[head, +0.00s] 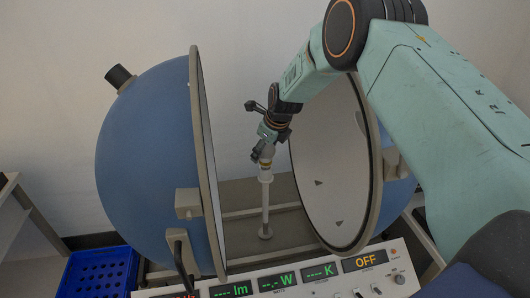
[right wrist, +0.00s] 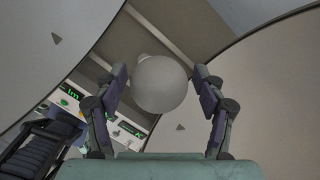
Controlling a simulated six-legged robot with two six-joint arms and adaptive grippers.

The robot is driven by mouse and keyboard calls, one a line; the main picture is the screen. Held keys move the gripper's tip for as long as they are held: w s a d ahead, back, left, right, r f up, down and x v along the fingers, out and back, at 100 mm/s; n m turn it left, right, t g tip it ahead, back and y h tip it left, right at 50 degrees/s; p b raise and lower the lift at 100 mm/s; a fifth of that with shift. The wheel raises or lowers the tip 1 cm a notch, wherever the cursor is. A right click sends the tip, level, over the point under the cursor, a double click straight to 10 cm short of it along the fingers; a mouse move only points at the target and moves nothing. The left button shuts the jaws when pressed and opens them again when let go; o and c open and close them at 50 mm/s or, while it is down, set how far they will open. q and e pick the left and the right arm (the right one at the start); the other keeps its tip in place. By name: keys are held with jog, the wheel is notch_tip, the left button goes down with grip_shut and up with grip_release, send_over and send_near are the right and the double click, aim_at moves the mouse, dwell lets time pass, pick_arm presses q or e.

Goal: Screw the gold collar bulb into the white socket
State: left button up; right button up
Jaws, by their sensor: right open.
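A pale bulb (head: 267,153) sits upright at the top of the thin white post, above the white socket (head: 265,178), in the head view. Its round frosted globe (right wrist: 160,84) faces the camera in the right wrist view and hides its collar and most of the socket. In the head view a small tan band shows below the globe, too small to read surely as gold. My right gripper (head: 262,148) comes down from above and is open. Its fingers (right wrist: 160,78) stand on both sides of the globe with visible gaps. My left gripper is not in view.
The socket post stands between two halves of an open blue sphere (head: 145,150), whose grey rims flank my right arm. A control panel (head: 325,277) with green displays and an orange "OFF" is in front. A blue crate (head: 95,274) is at lower left.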

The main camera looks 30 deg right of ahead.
jog(key=n+b, duration=0.1)
jog(key=b, duration=0.1)
jog(key=f+n+y+b, duration=0.1)
jog(key=n, duration=0.1)
jog(key=shift+b, duration=0.35)
jog(key=shift+r+n+g+y+b, duration=0.1)
jog(key=shift+n+g+y+b, duration=0.25)
jog(key=shift+n+b, duration=0.45)
jog(key=n+y+b, duration=0.1)
jog(key=n, duration=0.2)
jog(key=shift+s+r+g, duration=0.1)
jog(key=shift+g, duration=0.25)
jog(key=n+g+y, duration=0.1)
jog(key=n, duration=0.3)
jog(key=shift+b, duration=0.4)
jog(key=shift+s+a+n+g, duration=0.15)
jog(key=shift+n+g, duration=0.45)
jog(key=shift+n, duration=0.6)
jog(key=shift+r, duration=0.1)
jog(key=shift+c, duration=0.4)
